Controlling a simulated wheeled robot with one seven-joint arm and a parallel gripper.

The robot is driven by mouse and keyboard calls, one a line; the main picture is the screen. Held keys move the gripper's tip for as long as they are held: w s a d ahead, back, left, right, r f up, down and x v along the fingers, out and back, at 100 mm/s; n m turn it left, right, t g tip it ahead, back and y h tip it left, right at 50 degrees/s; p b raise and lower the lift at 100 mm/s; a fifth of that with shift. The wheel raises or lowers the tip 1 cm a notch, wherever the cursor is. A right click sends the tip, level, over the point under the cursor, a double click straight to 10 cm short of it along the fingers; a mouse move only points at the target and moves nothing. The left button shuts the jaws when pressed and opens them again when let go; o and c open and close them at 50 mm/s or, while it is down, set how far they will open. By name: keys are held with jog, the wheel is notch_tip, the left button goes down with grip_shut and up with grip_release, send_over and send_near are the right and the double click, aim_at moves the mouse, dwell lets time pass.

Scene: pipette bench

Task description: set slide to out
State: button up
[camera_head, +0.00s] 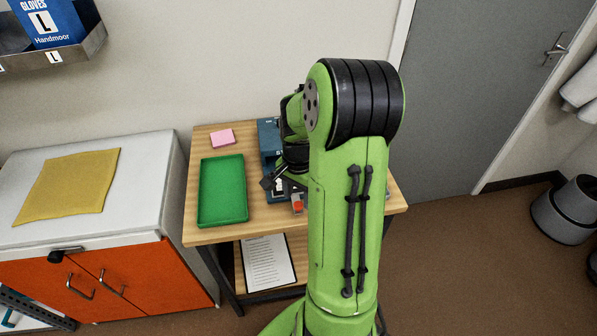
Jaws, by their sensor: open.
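A blue device (268,137) stands on the wooden bench, mostly hidden behind my green arm. A small grey block with a red top (297,206) shows at its front end. I cannot make out for sure which part is the slide or where it is set. My gripper (276,186) is dark and small in this view, over the front part of the device. Its jaws are open, with a small white patch showing near them. I cannot tell whether a finger touches anything.
A green tray (222,190) lies left of the device on the wooden bench (212,235), with a pink pad (222,138) behind it. A clipboard (268,262) lies on the lower shelf. A white cabinet (135,190) with a yellow cloth (68,186) stands at left.

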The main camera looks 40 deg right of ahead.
notch_tip(320, 180, up, 12)
jog(key=p, duration=0.3)
jog(key=shift+r, duration=0.25)
